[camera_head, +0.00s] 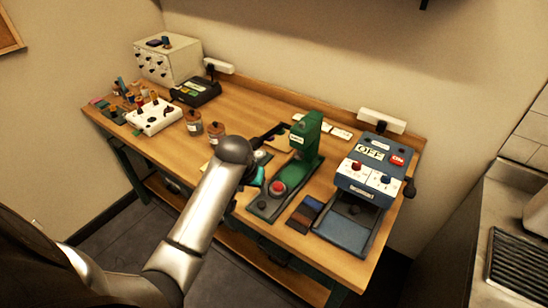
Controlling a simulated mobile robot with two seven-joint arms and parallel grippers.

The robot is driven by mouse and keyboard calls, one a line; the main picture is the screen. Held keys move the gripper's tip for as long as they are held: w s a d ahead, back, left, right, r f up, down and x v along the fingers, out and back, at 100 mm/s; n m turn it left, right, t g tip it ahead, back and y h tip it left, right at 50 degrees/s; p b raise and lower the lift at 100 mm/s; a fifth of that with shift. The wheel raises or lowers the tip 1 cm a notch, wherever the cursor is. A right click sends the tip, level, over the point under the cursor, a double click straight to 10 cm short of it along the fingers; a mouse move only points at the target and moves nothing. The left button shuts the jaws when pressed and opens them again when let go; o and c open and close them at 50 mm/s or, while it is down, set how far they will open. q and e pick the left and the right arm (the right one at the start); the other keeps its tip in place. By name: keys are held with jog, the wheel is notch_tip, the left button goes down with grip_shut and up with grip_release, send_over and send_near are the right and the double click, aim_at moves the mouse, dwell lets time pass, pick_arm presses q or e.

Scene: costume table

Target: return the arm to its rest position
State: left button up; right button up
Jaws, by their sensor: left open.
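My left arm (203,205) comes in from the lower left and reaches over the front middle of the wooden table. Its rounded wrist hides part of the tabletop. My left gripper (268,138) is dark, points away toward the back of the table and is open. It is just left of the green press. I cannot make out anything between its fingers, and I cannot tell its height above the table. My right gripper is not in view.
A green press with a red button (277,187) and a blue machine (368,180) stand at the right of the table (255,97).

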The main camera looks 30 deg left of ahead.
pick_arm(q)
jog(key=s+d+f+m+g+b, duration=0.15)
jog(key=s+f+b, duration=0.25)
jog(key=f, duration=0.7)
jog(key=s+d+f+b, duration=0.2)
jog(key=s+f+b, duration=0.2)
jog(key=f, duration=0.7)
jog(key=s+d+f+m+b, duration=0.1)
jog(key=s+d+f+b, duration=0.2)
jog(key=f, duration=0.9)
jog(key=s+d+f+m+b, duration=0.1)
jog(key=s+f+b, duration=0.2)
jog(key=s+f, duration=0.4)
jog(key=s+d+f+m+g+h+b, duration=0.1)
jog(key=s+f+b, duration=0.3)
jog(key=s+f, duration=0.4)
jog(key=s+d+f+m+b, duration=0.1)
jog(key=s+d+f+b, duration=0.2)
jog(key=s+f, duration=0.5)
jog(key=s, duration=0.5)
jog(key=shift+d+m+g+b, duration=0.25)
jog(key=shift+m+g+b, duration=0.1)
jog(key=shift+w, duration=0.1)
